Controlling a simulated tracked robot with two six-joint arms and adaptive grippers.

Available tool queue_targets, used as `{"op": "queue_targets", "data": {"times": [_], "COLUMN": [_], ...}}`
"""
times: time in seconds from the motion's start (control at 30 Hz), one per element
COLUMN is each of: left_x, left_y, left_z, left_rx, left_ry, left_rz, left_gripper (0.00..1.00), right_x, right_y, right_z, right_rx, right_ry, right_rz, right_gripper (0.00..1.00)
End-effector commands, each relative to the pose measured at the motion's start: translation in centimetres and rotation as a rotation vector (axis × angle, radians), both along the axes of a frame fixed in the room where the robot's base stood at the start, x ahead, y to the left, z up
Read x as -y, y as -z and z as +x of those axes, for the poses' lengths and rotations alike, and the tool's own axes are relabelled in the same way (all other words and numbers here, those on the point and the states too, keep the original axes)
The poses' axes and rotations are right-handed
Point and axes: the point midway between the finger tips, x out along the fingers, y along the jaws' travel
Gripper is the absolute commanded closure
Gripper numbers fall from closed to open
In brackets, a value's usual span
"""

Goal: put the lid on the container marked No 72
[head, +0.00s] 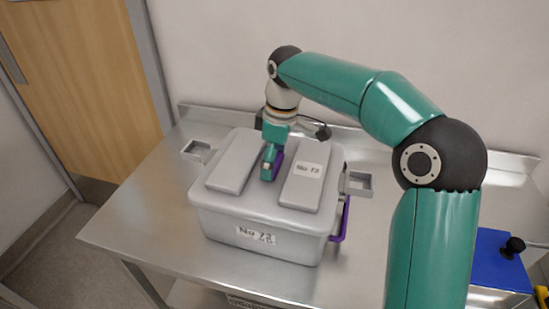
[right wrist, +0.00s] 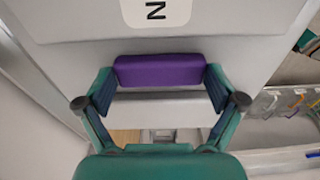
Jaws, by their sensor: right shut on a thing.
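The grey container (head: 225,225) stands on the metal table, with a label reading No 72 on its front and a purple handle (head: 342,222) at its right side. The grey lid (head: 235,165) lies over the container's top and covers the opening; its edges look lined up with the rim. I cannot tell whether it is fully seated. The lid's label seems to read No 72. My right gripper (head: 270,166) is shut on the lid's purple handle (right wrist: 160,70), between two raised panels. My left gripper is out of view.
The metal table (head: 150,215) is clear left of the container. Small square metal recesses (head: 197,149) lie beside it, left and right. A raised edge and wall are behind. A blue box (head: 500,262) with a black knob is at far right. Another labelled container (head: 245,302) shows below.

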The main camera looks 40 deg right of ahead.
Motion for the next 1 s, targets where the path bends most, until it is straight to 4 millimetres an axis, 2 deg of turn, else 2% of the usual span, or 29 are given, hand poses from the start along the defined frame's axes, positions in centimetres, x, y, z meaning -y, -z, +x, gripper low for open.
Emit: {"op": "queue_targets", "data": {"times": [0.47,0.5,1.0], "left_x": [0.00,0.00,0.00], "left_y": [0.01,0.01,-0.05], "left_z": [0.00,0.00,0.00], "left_rx": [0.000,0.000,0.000], "left_ry": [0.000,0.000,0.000], "left_rz": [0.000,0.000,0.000], "left_gripper": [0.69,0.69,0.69], "right_x": [0.03,0.03,0.03], "right_y": [-0.10,-0.10,0.00], "right_z": [0.02,0.02,-0.02], "right_rx": [0.004,0.004,-0.001], "right_ry": [0.001,0.001,0.000], "right_rz": [0.000,0.000,-0.001], "right_gripper": [0.76,0.02,0.00]}}
